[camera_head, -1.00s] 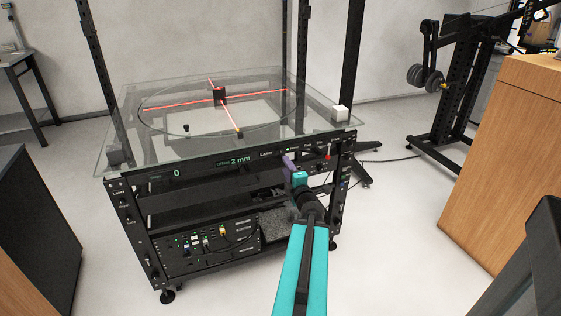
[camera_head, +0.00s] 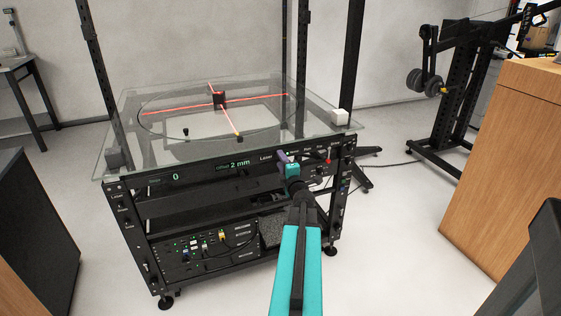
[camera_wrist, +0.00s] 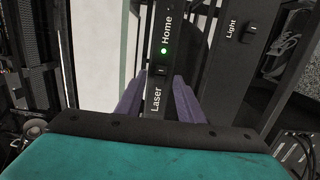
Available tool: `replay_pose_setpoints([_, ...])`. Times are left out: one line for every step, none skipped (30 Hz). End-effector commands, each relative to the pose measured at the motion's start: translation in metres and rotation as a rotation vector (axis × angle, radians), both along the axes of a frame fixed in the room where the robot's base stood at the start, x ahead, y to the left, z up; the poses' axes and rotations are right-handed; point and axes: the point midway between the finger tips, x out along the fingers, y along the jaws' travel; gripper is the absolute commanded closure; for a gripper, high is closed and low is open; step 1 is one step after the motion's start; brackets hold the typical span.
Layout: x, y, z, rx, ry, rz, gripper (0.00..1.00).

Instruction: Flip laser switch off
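The laser switch (camera_wrist: 160,71) is a small dark switch on the black front panel, just above the "Laser" label in the wrist view. A lit green light (camera_wrist: 164,50) sits above it, below the "Home" label. My gripper (camera_wrist: 160,95) has its two purple fingers apart, one on each side of the "Laser" label, with nothing held between them. In the head view my gripper (camera_head: 283,157) is close to the panel just right of the "Laser" label and hides the switch. Contact with the panel cannot be told. Red laser lines (camera_head: 186,105) shine across the glass turntable.
The rack's glass top (camera_head: 118,135) overhangs just above the panel. A "Light" switch (camera_wrist: 250,30) is to the right in the wrist view. A wooden cabinet (camera_head: 500,170) stands at the right.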

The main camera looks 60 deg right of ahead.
Motion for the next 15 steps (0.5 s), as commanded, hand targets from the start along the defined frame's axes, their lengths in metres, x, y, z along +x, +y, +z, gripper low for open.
replay_pose_setpoints([0.0035, -0.0033, -0.0002, 0.0, 0.0, 0.0, 0.66])
replay_pose_setpoints([0.0046, -0.0042, -0.0002, 0.0, 0.0, 0.0, 0.66])
replay_pose_setpoints([0.0058, -0.0053, -0.0002, 0.0, 0.0, 0.0, 0.66])
replay_pose_setpoints([0.0067, -0.006, -0.0002, 0.0, 0.0, 0.0, 0.66])
replay_pose_setpoints([0.0073, -0.0065, -0.0002, 0.0, 0.0, 0.0, 0.66])
replay_pose_setpoints([0.0079, -0.007, -0.0002, 0.0, 0.0, 0.0, 0.66])
replay_pose_setpoints([0.0082, -0.0073, -0.0002, 0.0, 0.0, -0.001, 0.66])
replay_pose_setpoints([0.0085, -0.0074, -0.0002, 0.0, 0.0, -0.001, 0.66])
replay_pose_setpoints([0.0088, -0.0076, -0.0002, 0.0, 0.0, -0.001, 0.66])
replay_pose_setpoints([0.0088, -0.0076, -0.0001, 0.0, 0.0, -0.001, 0.66])
replay_pose_setpoints([0.0088, -0.0075, -0.0001, 0.0, 0.0, -0.001, 0.66])
replay_pose_setpoints([0.0088, -0.0075, -0.0001, 0.0, 0.0, -0.001, 0.66])
replay_pose_setpoints([0.0088, -0.0075, -0.0001, 0.0, 0.0, -0.001, 0.66])
replay_pose_setpoints([0.0087, -0.0073, -0.0001, 0.0, 0.0, -0.001, 0.66])
replay_pose_setpoints([0.0087, -0.0073, -0.0002, 0.0, 0.0, 0.0, 0.66])
